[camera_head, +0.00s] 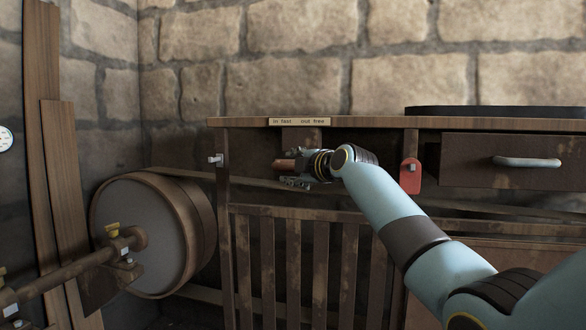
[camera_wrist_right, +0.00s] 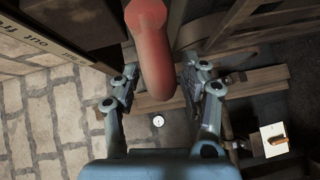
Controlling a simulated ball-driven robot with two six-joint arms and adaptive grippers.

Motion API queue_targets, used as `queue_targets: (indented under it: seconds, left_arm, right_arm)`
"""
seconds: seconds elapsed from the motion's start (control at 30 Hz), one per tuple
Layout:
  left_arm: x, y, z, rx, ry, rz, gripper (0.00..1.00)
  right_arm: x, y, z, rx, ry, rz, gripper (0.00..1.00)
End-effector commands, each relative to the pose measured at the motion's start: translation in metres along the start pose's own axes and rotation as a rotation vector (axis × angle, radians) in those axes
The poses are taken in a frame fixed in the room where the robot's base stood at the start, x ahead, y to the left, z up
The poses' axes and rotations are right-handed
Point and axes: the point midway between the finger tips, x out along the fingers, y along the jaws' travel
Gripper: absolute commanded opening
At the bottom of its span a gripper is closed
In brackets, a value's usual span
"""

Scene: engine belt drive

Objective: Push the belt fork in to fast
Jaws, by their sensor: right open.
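The belt fork's handle appears as a rounded red grip (camera_wrist_right: 155,50) in the right wrist view, lying between the two fingers of my right gripper (camera_wrist_right: 158,84). The fingers stand apart on either side of it, and I cannot tell whether either touches it. In the head view the reddish-brown handle (camera_head: 285,165) shows at the open right gripper (camera_head: 292,169), below the bench top's front edge. Above it is a label plate (camera_head: 299,121) reading "in fast" on the left and "out free" on the right. The fork's far end is hidden. My left gripper is out of view.
A large belt pulley (camera_head: 135,235) stands at the left, with a shaft (camera_head: 65,273) in front. A red plate (camera_head: 410,176) hangs on the bench post right of my gripper. A drawer (camera_head: 520,163) is further right. Wooden slats (camera_head: 293,265) fill the space below.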

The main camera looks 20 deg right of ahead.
Motion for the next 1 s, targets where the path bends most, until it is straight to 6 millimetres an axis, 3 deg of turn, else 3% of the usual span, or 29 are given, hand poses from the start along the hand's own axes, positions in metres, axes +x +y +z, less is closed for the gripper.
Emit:
queue_targets:
  seconds: [0.27, 0.7, 1.0]
  left_arm:
    - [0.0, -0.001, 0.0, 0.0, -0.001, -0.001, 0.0]
    - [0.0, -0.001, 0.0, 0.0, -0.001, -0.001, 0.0]
    - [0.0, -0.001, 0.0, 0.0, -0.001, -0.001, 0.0]
  right_arm:
    - [-0.013, -0.001, 0.001, -0.001, 0.0, -0.001, 0.45]
    - [-0.1, -0.001, 0.001, -0.003, -0.001, -0.001, 0.45]
    - [-0.12, -0.001, 0.0, 0.0, 0.0, -0.001, 0.45]
